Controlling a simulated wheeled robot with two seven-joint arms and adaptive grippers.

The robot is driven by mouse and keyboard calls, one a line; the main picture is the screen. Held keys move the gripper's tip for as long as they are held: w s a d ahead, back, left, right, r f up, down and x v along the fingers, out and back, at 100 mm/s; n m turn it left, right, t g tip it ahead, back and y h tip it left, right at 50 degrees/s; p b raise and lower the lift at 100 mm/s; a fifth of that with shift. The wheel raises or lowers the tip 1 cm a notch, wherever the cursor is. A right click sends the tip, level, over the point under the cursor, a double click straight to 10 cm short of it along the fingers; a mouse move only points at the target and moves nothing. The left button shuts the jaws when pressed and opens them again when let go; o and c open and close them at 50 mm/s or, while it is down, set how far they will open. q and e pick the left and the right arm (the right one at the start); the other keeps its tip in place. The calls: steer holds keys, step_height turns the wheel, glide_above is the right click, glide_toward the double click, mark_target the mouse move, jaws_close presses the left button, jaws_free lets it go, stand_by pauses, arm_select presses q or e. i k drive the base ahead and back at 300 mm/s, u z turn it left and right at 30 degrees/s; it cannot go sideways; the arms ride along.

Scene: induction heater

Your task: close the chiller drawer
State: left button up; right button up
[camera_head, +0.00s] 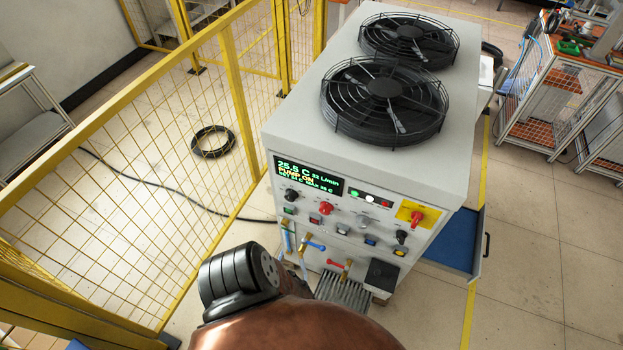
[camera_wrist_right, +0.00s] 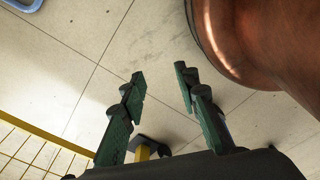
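The chiller (camera_head: 225,125) is a pale grey cabinet with two black fans on top and a lit control panel on its front. Its drawer (camera_head: 448,243) stands pulled out from the right side, showing a blue inside. A black handle (camera_head: 487,245) is on the drawer's outer face. In the right wrist view my right gripper (camera_wrist_right: 160,76) has green fingers spread apart with nothing between them, over bare floor. It is not seen in the head view. The drawer cannot be made out in the wrist view. My left gripper is not in view.
A yellow mesh fence (camera_head: 238,95) runs along the chiller's left side. A black cable (camera_head: 165,187) and coil (camera_head: 212,141) lie behind it. An orange-shelved cart (camera_head: 545,105) stands at the upper right. The floor right of the drawer is clear. A blue tray-like thing (camera_wrist_right: 22,4) shows in the wrist view.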

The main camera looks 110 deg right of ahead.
mark_target(457, 250)
steer(key=z, duration=0.6)
steer(key=k, duration=0.7)
steer(key=z, duration=0.95)
steer(key=k, duration=1.25)
steer(key=z, duration=1.6)
steer(key=k, duration=0.8)
steer(key=z, duration=0.85)
